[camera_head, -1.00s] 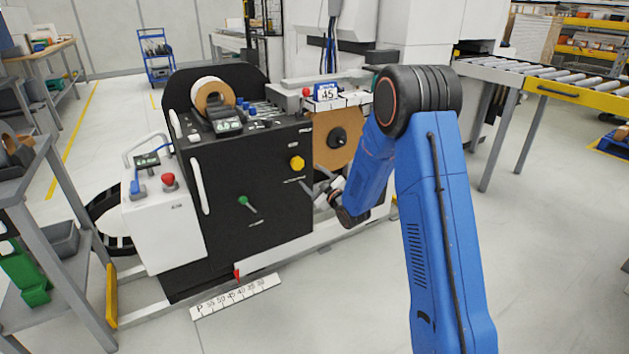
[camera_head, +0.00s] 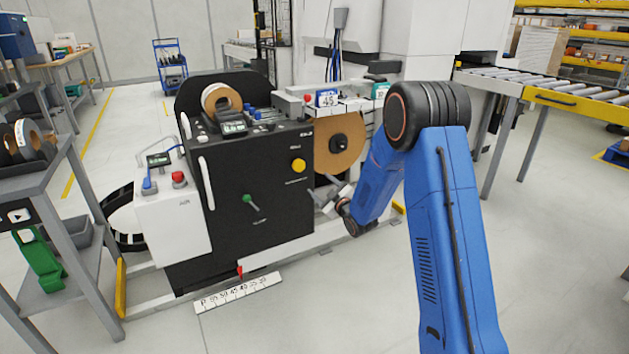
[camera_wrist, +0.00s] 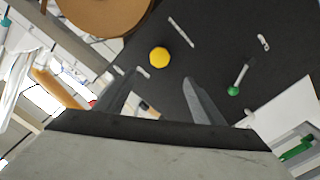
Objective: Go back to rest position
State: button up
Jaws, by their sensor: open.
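My blue arm rises at the right of the head view and bends down toward the black edge banding machine (camera_head: 250,215). My gripper (camera_head: 325,200) is small there, in front of the machine's right side and partly hidden by my arm. In the wrist view my gripper (camera_wrist: 158,98) shows two grey fingers spread apart with nothing between them. Beyond them are the machine's dark front (camera_wrist: 215,60), a yellow knob (camera_wrist: 159,57) and a green-tipped lever (camera_wrist: 234,90). The fingers appear clear of the knob and the lever.
A brown coil (camera_head: 345,145) sits at the machine's right. A white control box (camera_head: 172,215) stands at its left. A grey shelf cart (camera_head: 55,170) is at the left edge. A roller conveyor (camera_head: 540,88) is at the back right.

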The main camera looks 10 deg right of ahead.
jog(key=s+d+r+m+g+h, duration=0.35)
jog(key=s+r, duration=0.35)
jog(key=s, duration=0.4)
jog(key=s+d+r+m+g+h, duration=0.2)
jog(key=s+d+r+m, duration=0.15)
jog(key=s+r, duration=0.55)
jog(key=s+f+m+g, duration=0.2)
jog(key=s+g, duration=0.1)
jog(key=s, duration=1.7)
jog(key=s+d+f+m+g, duration=0.1)
jog(key=s+m+g, duration=0.1)
jog(key=s, duration=1.9)
jog(key=shift+f+g, duration=0.35)
jog(key=shift+g, duration=0.5)
jog(key=shift+d, duration=0.1)
